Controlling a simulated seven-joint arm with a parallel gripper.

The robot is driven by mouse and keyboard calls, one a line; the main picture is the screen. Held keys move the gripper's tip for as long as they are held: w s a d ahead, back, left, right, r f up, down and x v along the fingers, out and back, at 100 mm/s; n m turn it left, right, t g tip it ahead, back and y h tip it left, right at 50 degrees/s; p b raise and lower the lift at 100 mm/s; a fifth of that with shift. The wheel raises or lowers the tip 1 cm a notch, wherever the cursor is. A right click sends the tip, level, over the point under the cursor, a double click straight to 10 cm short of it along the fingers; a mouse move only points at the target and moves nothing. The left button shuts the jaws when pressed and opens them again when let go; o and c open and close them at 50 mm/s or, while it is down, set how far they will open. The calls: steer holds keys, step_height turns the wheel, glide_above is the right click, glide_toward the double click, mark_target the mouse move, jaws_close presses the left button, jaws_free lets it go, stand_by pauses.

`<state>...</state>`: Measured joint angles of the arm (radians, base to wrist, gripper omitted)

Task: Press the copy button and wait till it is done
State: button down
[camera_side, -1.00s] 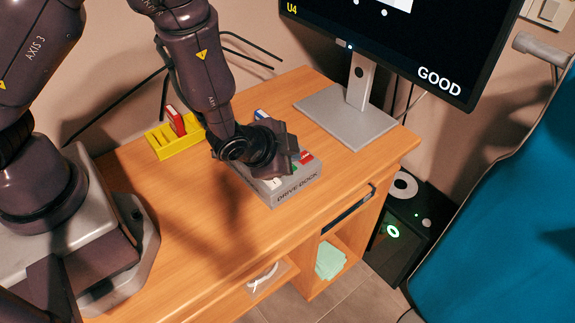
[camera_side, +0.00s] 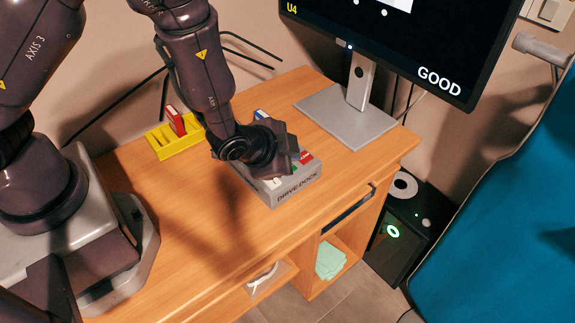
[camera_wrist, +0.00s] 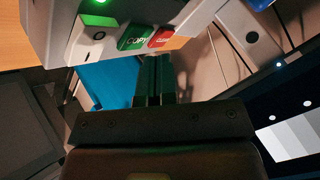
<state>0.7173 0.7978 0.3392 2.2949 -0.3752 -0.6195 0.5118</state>
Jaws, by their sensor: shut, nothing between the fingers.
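The grey drive dock (camera_side: 296,192) sits on the wooden desk. In the wrist view the dock (camera_wrist: 62,30) shows a green COPY button (camera_wrist: 134,38) with a red-orange button (camera_wrist: 166,38) beside it. My gripper (camera_side: 290,160) is over the dock, fingers closed together and empty. In the wrist view my gripper's fingertips (camera_wrist: 155,62) are right by the COPY button; I cannot tell whether they touch it. In the side view my gripper hides most of the dock's top. The monitor (camera_side: 400,45) reads "U4" and "GOOD".
A yellow rack (camera_side: 180,146) with a red drive (camera_side: 176,121) stands left of the dock. A blue item (camera_side: 262,115) shows behind my gripper. The monitor's grey stand (camera_side: 345,115) is behind right. The desk's front left (camera_side: 185,215) is clear. A teal chair (camera_side: 510,200) is at right.

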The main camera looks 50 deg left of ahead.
steer(key=shift+f, duration=0.1)
stand_by(0.6)
steer(key=shift+f, duration=0.3)
steer(key=shift+f, duration=0.4)
stand_by(0.5)
stand_by(0.4)
steer(key=shift+r, duration=0.8)
steer(key=shift+r, duration=0.1)
steer(key=shift+r, duration=2.45)
